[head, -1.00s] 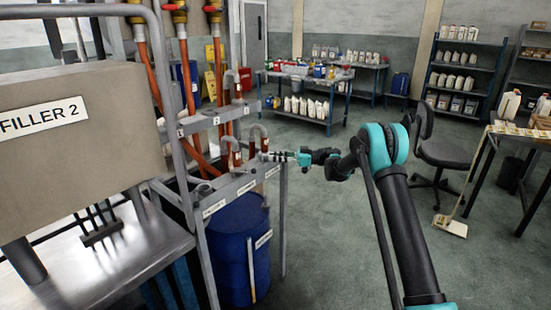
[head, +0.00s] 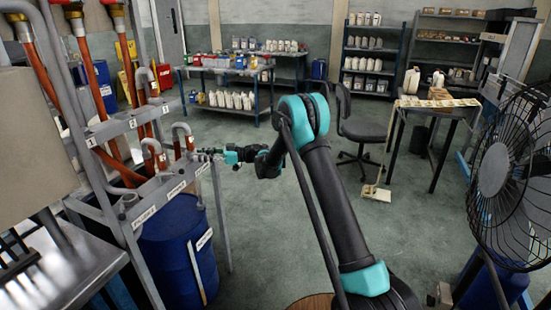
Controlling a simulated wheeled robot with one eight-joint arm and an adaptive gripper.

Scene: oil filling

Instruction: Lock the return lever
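My gripper (head: 208,153) is small in the head view, at the end of my outstretched black and teal arm. It is at the right end of the lower shelf of the grey filling rack (head: 217,195), close to the curved grey hose nozzles (head: 181,127). I cannot tell whether it touches anything there. Its fingers are too small to show whether they are open or shut. I cannot make out the return lever; it may be hidden or too small among the nozzles and rack fittings.
A blue drum (head: 170,250) stands under the rack. A metal table (head: 60,275) is at the lower left. A large black fan (head: 505,175) stands at the right. A chair (head: 362,130) is behind my arm. The green floor between rack and chair is largely clear.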

